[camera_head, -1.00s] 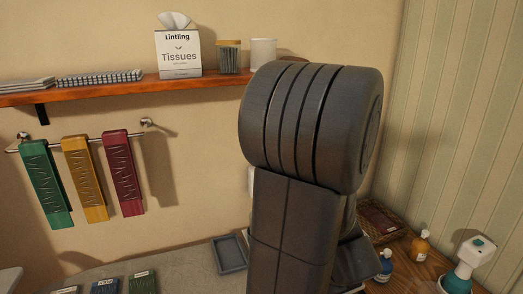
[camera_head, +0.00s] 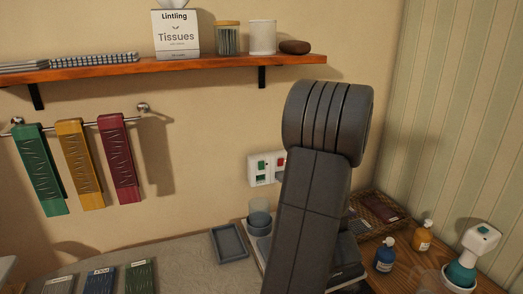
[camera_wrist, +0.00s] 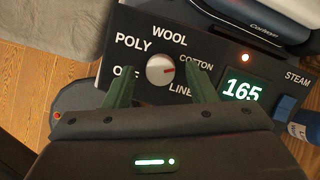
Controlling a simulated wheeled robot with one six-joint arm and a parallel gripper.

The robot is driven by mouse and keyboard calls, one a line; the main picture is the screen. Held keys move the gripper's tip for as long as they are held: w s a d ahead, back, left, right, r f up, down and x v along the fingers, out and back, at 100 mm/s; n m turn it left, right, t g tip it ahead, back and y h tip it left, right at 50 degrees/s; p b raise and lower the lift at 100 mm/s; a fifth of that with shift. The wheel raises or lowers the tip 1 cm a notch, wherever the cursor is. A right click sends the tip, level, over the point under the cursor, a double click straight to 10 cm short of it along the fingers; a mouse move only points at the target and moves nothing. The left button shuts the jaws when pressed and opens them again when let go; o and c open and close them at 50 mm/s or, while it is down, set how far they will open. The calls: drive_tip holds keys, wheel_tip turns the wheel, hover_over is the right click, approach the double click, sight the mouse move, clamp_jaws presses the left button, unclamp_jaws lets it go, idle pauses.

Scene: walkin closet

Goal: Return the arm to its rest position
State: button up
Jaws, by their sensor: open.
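My gripper (camera_wrist: 159,88) shows in the wrist view with its two green fingers apart and nothing between them. I cannot tell whether the fingertips touch the panel. In the head view my arm (camera_head: 312,210) stands up in front of the counter. The gripper is hidden there.
A wooden shelf (camera_head: 190,66) holds a tissue box (camera_head: 178,35) and jars. Three colored cloths hang from a rail (camera_head: 85,119). The counter holds a grey tray (camera_head: 229,243), a basket (camera_head: 375,209), a blue bottle (camera_head: 385,257), a yellow bottle (camera_head: 422,237) and a white-and-teal sprayer (camera_head: 467,257).

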drive_tip(key=n, duration=0.3)
drive_tip(key=shift+w+d+f+g+y+b, duration=0.1)
drive_tip(key=shift+w+f+g+y+b, duration=0.1)
drive_tip(key=shift+g+y+b, duration=0.15)
drive_tip(key=n+g, duration=0.1)
drive_tip(key=n, duration=0.3)
drive_tip(key=shift+r+n+b, duration=0.15)
drive_tip(key=shift+n+b, duration=0.15)
drive_tip(key=n+g, duration=0.1)
drive_tip(key=n, duration=0.2)
drive_tip(key=n+g, duration=0.1)
drive_tip(key=n, duration=0.2)
drive_tip(key=shift+w+r, duration=0.1)
drive_tip(key=shift+w, duration=0.1)
